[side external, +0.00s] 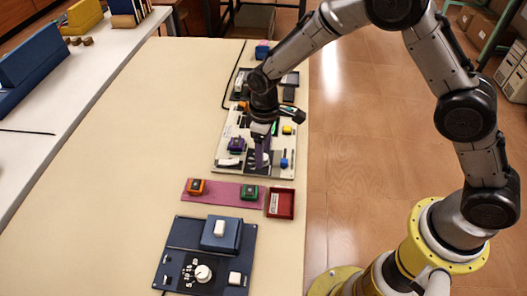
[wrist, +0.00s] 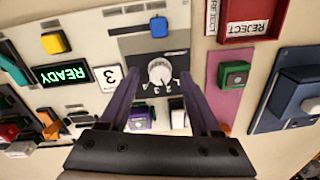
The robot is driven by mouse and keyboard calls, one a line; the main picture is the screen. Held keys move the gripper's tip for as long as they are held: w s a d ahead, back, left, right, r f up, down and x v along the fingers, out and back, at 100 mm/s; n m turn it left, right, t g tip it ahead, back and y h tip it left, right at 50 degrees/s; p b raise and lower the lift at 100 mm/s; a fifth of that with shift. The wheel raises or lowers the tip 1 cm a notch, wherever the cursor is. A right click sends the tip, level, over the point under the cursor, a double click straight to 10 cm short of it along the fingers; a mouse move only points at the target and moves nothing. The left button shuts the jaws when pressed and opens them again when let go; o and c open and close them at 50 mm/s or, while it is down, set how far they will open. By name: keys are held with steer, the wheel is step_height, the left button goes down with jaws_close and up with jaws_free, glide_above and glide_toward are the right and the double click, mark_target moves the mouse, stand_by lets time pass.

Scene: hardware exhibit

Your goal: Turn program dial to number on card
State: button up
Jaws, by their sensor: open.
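The program dial (wrist: 160,71) is a whitish round knob with small numerals on a grey and black plate (wrist: 178,40), seen in the wrist view. A white card (wrist: 108,78) with a black number 3 lies beside the plate, to its left. My gripper (wrist: 158,82) is open, its two purple fingers spread on either side of the dial; I cannot tell whether they touch it. The setting the knob points to is too small to read.
A lit READY display (wrist: 65,73), a blue button (wrist: 158,26) and a yellow button (wrist: 53,43) are near the dial. A red REJECT tray (side external: 281,204), a pink strip (side external: 222,191) and a dark blue panel with another knob (side external: 203,273) lie nearer the camera. The table's left part is clear.

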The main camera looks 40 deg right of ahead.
steer(key=shift+f, duration=0.3)
jaws_close()
steer(key=shift+m, duration=2.8)
jaws_free()
